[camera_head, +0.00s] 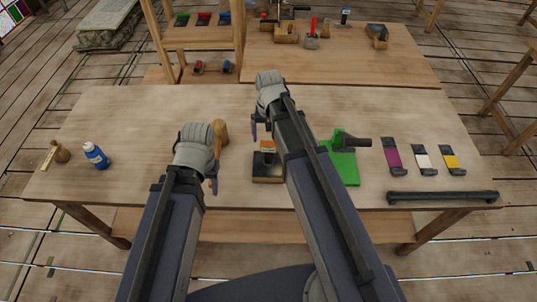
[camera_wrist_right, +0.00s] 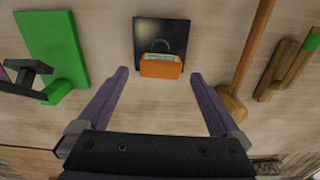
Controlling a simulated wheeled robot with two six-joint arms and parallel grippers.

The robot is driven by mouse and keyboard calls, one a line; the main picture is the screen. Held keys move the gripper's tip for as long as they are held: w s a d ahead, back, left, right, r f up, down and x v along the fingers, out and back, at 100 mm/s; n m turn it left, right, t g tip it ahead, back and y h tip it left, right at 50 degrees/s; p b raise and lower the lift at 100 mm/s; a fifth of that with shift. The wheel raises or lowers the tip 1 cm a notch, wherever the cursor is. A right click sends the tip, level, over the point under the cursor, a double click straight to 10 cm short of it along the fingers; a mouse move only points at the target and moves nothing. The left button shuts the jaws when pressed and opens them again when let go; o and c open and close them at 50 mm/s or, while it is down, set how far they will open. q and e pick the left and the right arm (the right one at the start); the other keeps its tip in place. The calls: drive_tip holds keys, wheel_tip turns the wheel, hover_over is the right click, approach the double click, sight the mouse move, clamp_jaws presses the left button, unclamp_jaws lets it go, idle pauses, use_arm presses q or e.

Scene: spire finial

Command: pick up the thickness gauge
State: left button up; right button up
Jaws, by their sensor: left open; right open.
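What I take to be the thickness gauge is a small orange block with a pale display face and a dark loop (camera_wrist_right: 161,66). It sits on a black square pad (camera_wrist_right: 176,32), and shows in the head view too (camera_head: 267,147). My right gripper (camera_wrist_right: 158,73) is open and empty. In the wrist view its two purple fingers lie either side of the gauge's near edge; I cannot tell the height gap. In the head view my right gripper (camera_head: 265,128) is above the table, beyond the pad. My left gripper (camera_head: 206,182) is open, left of the pad, with a finger partly hidden.
A wooden mallet (camera_wrist_right: 239,85) lies beside the pad. A green board (camera_head: 349,172) with a dark tool is on the other side. Magenta, white and yellow pieces, a black bar (camera_head: 441,197) and a blue bottle (camera_head: 96,156) are further out. The left table area is mostly clear.

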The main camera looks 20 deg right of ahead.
sight(269, 143)
wheel_tip(269, 143, down, 5)
drive_tip(key=b, duration=0.4)
drive_tip(key=shift+r, duration=0.15)
clamp_jaws()
idle(0.5)
drive_tip(key=shift+r, duration=0.15)
